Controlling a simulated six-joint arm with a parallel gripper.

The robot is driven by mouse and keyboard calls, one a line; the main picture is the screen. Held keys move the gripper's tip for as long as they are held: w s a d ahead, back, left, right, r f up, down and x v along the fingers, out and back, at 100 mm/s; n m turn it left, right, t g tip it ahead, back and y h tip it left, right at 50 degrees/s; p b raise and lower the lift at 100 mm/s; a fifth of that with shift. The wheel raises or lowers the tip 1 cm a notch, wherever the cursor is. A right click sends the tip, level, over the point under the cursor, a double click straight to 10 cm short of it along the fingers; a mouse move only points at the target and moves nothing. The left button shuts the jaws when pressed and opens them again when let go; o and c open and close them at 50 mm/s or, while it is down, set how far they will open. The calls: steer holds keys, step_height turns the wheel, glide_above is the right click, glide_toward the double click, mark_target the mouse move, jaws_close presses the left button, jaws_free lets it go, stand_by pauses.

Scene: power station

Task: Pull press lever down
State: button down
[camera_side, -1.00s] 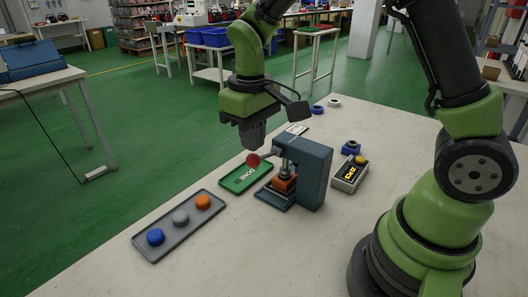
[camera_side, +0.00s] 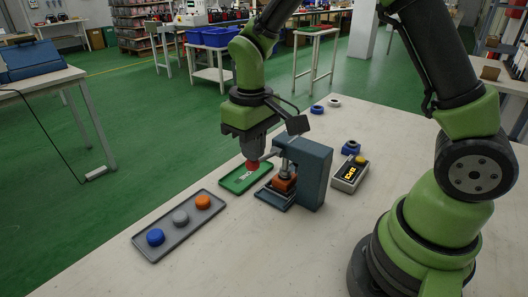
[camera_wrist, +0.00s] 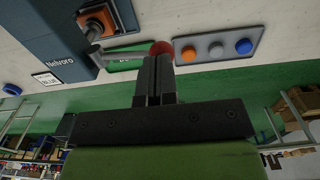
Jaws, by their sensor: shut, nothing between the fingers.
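The blue-grey press (camera_side: 314,170) stands on the white table, with an orange block (camera_side: 284,183) on its base under the ram. Its lever ends in a red ball (camera_side: 252,165) that sticks out to the left. My gripper (camera_side: 252,155) points down with its fingers closed, right above the red ball; it appears to touch the ball's top, though a small gap cannot be ruled out. In the wrist view the closed fingers (camera_wrist: 154,75) reach to the red ball (camera_wrist: 161,48), which is partly hidden behind them. The press body (camera_wrist: 58,35) shows at upper left there.
A green tray (camera_side: 233,185) lies under the lever end. A grey tray (camera_side: 150,251) holds blue, grey and orange round pieces at front left. A small box with a yellow display and button (camera_side: 349,176) and a blue piece (camera_side: 351,147) lie right of the press.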

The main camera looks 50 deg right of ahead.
steer(key=shift+f, duration=1.2)
stand_by(0.6)
steer(key=shift+f, duration=0.4)
stand_by(0.4)
steer(key=shift+r, duration=3.8)
steer(key=s+r+m+t+y, duration=0.1)
steer(key=s+r+m+t, duration=0.1)
steer(key=s+r, duration=0.3)
steer(key=s+r+m+t+y, duration=0.1)
steer(key=s+r+t, duration=0.4)
steer(key=s, duration=0.5)
steer(key=shift+s+r+m, duration=0.35)
steer(key=shift+r+m, duration=0.1)
steer(key=shift+m, duration=0.05)
